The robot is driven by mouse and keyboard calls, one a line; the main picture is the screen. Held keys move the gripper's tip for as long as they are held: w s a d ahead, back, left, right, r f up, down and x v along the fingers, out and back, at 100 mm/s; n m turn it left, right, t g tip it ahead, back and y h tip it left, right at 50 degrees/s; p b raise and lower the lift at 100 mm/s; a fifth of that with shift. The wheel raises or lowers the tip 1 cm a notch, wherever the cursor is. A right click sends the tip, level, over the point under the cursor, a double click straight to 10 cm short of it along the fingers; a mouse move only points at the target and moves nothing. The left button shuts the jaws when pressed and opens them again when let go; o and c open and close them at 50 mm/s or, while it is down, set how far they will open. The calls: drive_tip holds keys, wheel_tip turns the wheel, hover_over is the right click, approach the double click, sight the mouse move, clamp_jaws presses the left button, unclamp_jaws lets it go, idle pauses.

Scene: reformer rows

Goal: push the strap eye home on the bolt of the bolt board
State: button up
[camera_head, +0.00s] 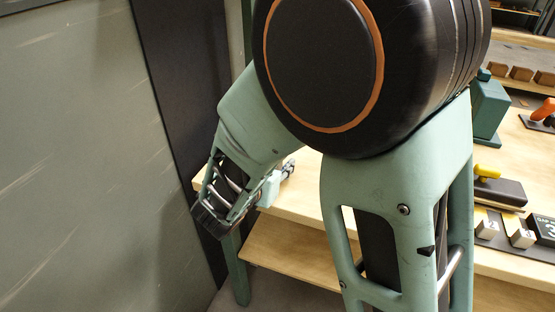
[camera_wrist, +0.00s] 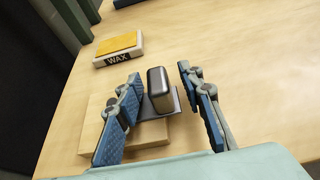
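In the wrist view a dark grey rounded block (camera_wrist: 159,90) stands on a thin dark plate on a pale wooden board (camera_wrist: 90,132). I cannot tell whether this is the bolt board, and I make out no clear strap eye or bolt. My gripper (camera_wrist: 160,76) is open, its blue-padded fingers on either side of the block. The left finger is close to the block; a wider gap shows on the right. Contact cannot be made out. In the head view my gripper (camera_head: 285,172) shows small above the table's left end, and my arm covers much of the table.
A box labelled WAX (camera_wrist: 118,50) with a yellow top lies beyond the board. Bare tabletop (camera_wrist: 260,70) is on the right. In the head view, a yellow-handled dark tool (camera_head: 498,189), pale numbered cubes (camera_head: 487,228) and an orange-handled item (camera_head: 543,110) lie right of my arm.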

drive_tip(key=v, duration=1.2)
